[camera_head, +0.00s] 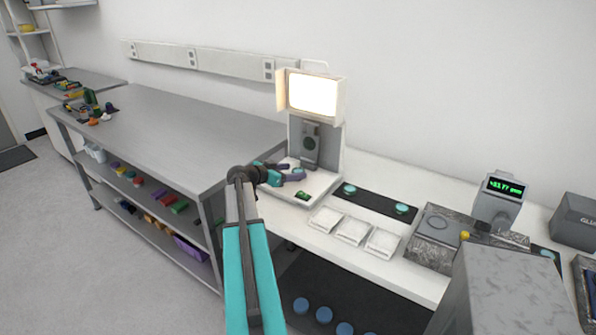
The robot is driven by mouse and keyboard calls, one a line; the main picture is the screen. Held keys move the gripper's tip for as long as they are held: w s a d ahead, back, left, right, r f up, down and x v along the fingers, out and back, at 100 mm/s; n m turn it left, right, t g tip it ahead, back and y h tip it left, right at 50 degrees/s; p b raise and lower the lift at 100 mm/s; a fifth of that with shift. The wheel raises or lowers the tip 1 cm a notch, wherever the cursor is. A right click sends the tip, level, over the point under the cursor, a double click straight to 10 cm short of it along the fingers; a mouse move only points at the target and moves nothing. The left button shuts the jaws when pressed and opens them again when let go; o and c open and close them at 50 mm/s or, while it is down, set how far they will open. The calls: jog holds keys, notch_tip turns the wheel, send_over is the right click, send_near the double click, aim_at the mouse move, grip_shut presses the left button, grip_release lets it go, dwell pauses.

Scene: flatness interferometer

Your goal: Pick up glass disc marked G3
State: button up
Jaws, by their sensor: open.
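Two teal glass discs lie on a black strip on the white bench, a left disc (349,188) and a right disc (402,208). Another teal disc (546,252) shows at the far right, partly hidden. The markings are too small to read, so I cannot tell which is G3. My gripper (292,171) is open, over the white base of the lit-screen instrument, left of the discs and apart from them. I see nothing between its fingers. A small dark green item (303,196) lies on that base just below it.
The lit instrument (313,97) stands behind my gripper. Three white pads (353,231) lie in front of the black strip. A grey stone block (431,249) and a green readout (504,187) stand to the right. A metal table (165,130) at left is mostly clear.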

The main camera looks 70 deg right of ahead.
jog(key=shift+x, duration=0.95)
jog(key=c, duration=1.2)
jog(key=shift+r+b, duration=0.7)
jog(key=shift+r, duration=0.95)
jog(key=a+b, duration=0.1)
jog(key=a, duration=0.4)
jog(key=s+a+r+b, duration=0.1)
jog(key=a, duration=0.4)
jog(key=a+b, duration=0.2)
jog(key=a, duration=0.4)
jog(key=shift+s+r, duration=0.2)
jog(key=shift+r, duration=0.1)
